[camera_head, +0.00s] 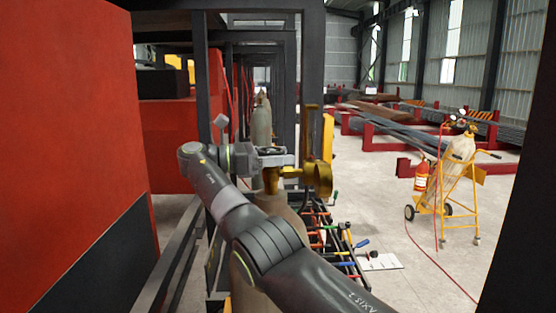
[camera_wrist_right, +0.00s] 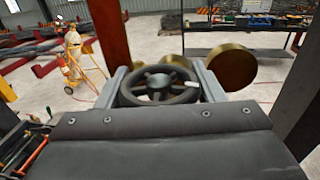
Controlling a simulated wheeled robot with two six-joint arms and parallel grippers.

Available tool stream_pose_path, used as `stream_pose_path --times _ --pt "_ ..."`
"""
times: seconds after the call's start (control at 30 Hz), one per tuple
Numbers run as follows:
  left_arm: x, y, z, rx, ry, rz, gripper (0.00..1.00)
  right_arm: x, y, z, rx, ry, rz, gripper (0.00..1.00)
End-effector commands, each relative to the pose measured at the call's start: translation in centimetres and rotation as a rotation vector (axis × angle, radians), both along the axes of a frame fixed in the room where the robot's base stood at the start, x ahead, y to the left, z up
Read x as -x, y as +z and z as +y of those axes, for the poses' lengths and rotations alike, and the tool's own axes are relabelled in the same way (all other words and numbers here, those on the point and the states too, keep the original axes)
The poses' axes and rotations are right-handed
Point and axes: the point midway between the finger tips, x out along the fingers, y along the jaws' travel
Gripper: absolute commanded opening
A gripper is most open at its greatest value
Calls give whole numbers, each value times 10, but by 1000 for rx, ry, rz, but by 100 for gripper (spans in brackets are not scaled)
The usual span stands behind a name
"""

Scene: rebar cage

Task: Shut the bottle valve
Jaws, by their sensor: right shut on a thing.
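In the head view a brass valve (camera_head: 271,180) with a round gauge-like part (camera_head: 322,179) sits on top of a tan gas bottle (camera_head: 292,212), partly hidden by my arm. My right gripper (camera_head: 270,155) is at the top of the valve. In the right wrist view the valve's dark spoked handwheel (camera_wrist_right: 160,84) lies between the two grey fingers of the gripper, which is shut on it. Two brass discs (camera_wrist_right: 231,66) show just beyond the fingers. My left gripper is in neither view.
A grey bottle (camera_head: 261,124) stands behind. A red panel (camera_head: 75,130) and dark posts stand close on the left. A rack of coloured-handled tools (camera_head: 335,240) is at lower right. A yellow bottle cart (camera_head: 458,180) stands on open floor at right.

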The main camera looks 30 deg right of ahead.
Motion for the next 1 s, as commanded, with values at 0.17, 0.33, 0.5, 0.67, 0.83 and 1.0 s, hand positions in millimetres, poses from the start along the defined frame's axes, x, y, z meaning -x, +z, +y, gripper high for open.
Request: stream_pose_path --times 0.17,0.33,0.5,0.67,0.83,1.0 --pt "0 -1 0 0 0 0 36 0 0 0 -1 -6 -1 39" --pt "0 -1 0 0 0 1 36 0 0 0 -1 -6 -1 39" --pt "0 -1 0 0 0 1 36 0 0 0 -1 -5 -1 63" --pt "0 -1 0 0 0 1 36 0 0 0 -1 -5 0 83" --pt "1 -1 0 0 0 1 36 0 0 0 0 -5 0 83" --pt "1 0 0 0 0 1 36 0 0 -1 0 -5 0 83"
